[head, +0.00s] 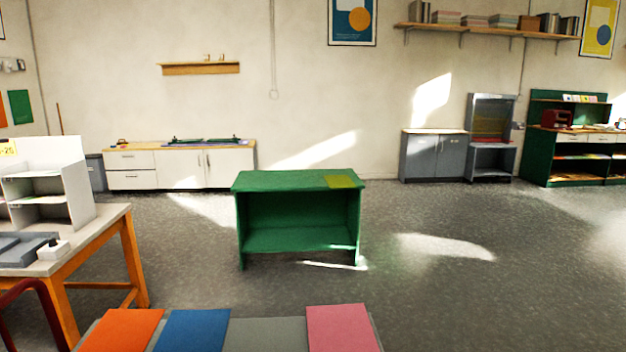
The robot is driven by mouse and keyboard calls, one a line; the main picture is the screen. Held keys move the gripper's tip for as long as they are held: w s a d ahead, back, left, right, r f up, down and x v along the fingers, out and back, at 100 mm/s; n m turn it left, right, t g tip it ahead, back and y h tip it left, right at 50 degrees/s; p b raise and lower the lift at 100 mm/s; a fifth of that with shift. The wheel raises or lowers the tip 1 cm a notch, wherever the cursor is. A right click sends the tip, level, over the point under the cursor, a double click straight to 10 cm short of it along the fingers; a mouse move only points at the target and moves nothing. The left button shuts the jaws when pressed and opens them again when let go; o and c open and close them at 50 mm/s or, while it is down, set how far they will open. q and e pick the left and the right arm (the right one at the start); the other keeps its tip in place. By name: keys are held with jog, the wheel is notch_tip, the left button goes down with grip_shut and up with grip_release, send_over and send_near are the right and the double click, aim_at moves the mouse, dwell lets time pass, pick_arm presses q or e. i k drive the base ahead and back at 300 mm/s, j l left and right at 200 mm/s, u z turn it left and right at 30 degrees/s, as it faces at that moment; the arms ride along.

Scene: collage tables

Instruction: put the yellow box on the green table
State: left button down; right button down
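The green table (285,181) stands in the middle of the floor, upright, with an open front and a lower shelf. A flat yellow-green patch (345,181) lies at the right end of its top; it looks like a sheet or mat rather than a box. The rest of the green top is bare. I cannot make out a yellow box anywhere in the head view. Neither of my grippers is in view.
A low grey table (375,326) with flat orange (121,331), blue (192,331) and pink (342,328) pieces is at the bottom edge. A wooden-legged table (105,228) stands at left. Cabinets line the back wall. Floor on the right is clear.

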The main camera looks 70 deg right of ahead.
aim_at(300, 182)
jog(key=z, duration=2.5)
jog(key=l+z, duration=0.65)
jog(key=i+l+z, duration=0.15)
jog(key=l+z, duration=0.2)
jog(key=i+l+u, duration=0.1)
jog(key=i+l, duration=1.15)
jog(key=i+j+u, duration=0.15)
jog(key=i+u, duration=0.2)
jog(key=i, duration=0.15)
jog(key=i+u, duration=0.4)
jog(key=i+l+u, duration=0.2)
jog(key=i+u, duration=0.15)
jog(key=i, duration=0.25)
jog(key=i+u, duration=0.1)
jog(key=i, duration=0.6)
jog(key=i+l+u, duration=0.1)
jog(key=i, duration=0.65)
jog(key=i+j+u, duration=0.15)
jog(key=i+u, duration=0.7)
jog(key=i, duration=0.15)
jog(key=i+l+u, duration=0.25)
jog(key=i+u, duration=0.2)
jog(key=i+j+z, duration=0.25)
jog(key=i+j, duration=0.15)
jog(key=i, duration=0.3)
jog(key=i+j+z, duration=0.2)
jog(key=i+j, duration=0.3)
jog(key=i, duration=0.15)
